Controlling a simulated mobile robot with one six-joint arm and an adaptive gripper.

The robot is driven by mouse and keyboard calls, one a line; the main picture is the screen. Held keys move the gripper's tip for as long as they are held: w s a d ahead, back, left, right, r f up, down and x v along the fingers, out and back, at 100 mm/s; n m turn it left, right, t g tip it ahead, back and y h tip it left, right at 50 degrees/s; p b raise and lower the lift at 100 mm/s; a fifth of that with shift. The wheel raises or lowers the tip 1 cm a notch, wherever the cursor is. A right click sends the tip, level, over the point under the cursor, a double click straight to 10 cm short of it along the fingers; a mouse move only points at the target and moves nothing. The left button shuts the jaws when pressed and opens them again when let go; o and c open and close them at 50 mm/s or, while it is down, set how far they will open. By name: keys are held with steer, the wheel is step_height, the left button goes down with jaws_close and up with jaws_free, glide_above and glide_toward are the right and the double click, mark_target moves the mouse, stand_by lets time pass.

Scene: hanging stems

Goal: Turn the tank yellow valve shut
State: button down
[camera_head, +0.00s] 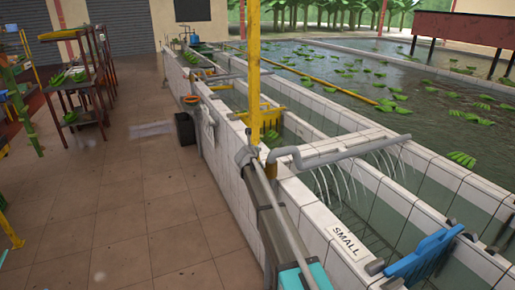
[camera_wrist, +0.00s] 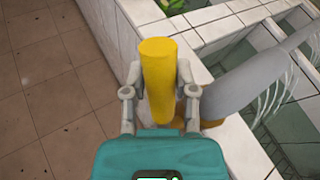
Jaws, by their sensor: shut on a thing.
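The yellow valve handle (camera_wrist: 158,65) stands between my gripper's fingers in the wrist view, and its end shows past the fingertips. My gripper (camera_wrist: 158,82) is shut on it, one finger on each side. More yellow shows low on the right, beside the thick grey pipe (camera_wrist: 245,88); the rest of the valve is hidden behind my gripper. In the head view my arm reaches up to the tank's tiled wall, where the grey pipe (camera_head: 325,154) crosses the tank.
Water falls from the pipe into the tank. A "SMALL" sign (camera_head: 346,237) and a blue paddle-like part (camera_head: 424,254) are nearer on the right. The tiled floor (camera_head: 150,210) on the left is clear; racks stand farther back.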

steer(key=w+a+f+n+g+h+p, duration=0.1)
steer(key=w+f+n+g+p, duration=0.1)
steer(key=g, duration=0.4)
steer(key=shift+w+a+f, duration=0.4)
steer(key=shift+w+f, duration=0.5)
steer(key=shift+f, duration=0.35)
steer(key=shift+c, duration=2)
jaws_free()
steer(key=shift+w+r, duration=0.1)
